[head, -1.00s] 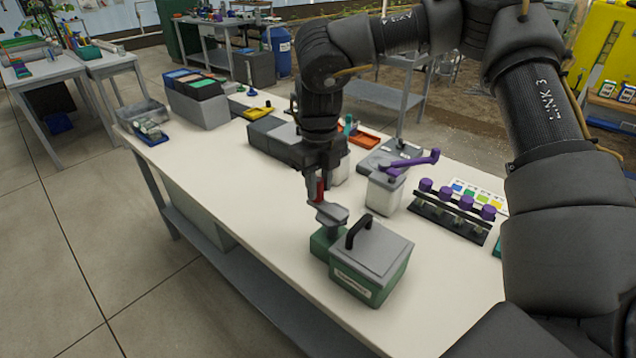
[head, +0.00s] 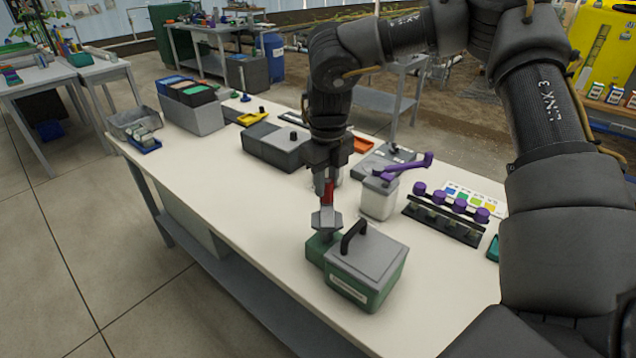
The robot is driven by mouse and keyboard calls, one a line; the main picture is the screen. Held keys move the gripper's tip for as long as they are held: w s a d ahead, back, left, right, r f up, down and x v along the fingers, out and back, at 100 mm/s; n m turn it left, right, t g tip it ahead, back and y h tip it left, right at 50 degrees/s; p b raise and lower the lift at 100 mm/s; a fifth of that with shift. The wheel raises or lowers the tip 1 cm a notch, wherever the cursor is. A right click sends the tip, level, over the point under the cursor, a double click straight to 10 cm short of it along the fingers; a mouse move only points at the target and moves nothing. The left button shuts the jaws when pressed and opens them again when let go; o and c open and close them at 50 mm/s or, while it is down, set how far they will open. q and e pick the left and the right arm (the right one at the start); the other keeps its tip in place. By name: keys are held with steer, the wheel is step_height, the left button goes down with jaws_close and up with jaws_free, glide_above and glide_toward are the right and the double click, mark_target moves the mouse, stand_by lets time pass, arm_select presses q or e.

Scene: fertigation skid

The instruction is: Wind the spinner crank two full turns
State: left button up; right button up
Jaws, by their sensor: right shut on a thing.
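The spinner is a green box with a grey lid (head: 372,254) and a black carry handle (head: 353,236). A lower green block (head: 318,247) sits at its left end. Above that block is the grey crank arm (head: 326,219), with an upright red grip (head: 328,192) on it. My right gripper (head: 327,183) points down from above and is shut on the red grip. Its fingers hide part of the grip, and the crank's pivot is not clearly visible. My left gripper is not in view.
A pale jar (head: 379,198) with a purple-handled tool (head: 404,166) above it stands close behind the spinner. A black rack with purple-capped vials (head: 445,221) is to the right. Grey boxes (head: 277,147) stand farther back. The tabletop left of the spinner (head: 230,190) is clear.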

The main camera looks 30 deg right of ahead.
steer(key=shift+s+d+f, duration=0.1)
steer(key=shift+s+d, duration=0.05)
steer(key=shift+s, duration=0.05)
steer(key=shift+o, duration=0.3)
steer(key=shift+s+d+f+b, duration=0.15)
steer(key=shift+s+d+b, duration=0.25)
steer(key=shift+s+d, duration=0.25)
steer(key=shift+s, duration=0.3)
steer(key=shift+s, duration=0.1)
steer(key=shift+s+d+b, duration=0.2)
steer(key=shift+s+b, duration=0.2)
steer(key=shift+s, duration=0.4)
steer(key=shift+c, duration=0.3)
steer(key=shift+s, duration=0.1)
steer(key=shift+s, duration=0.1)
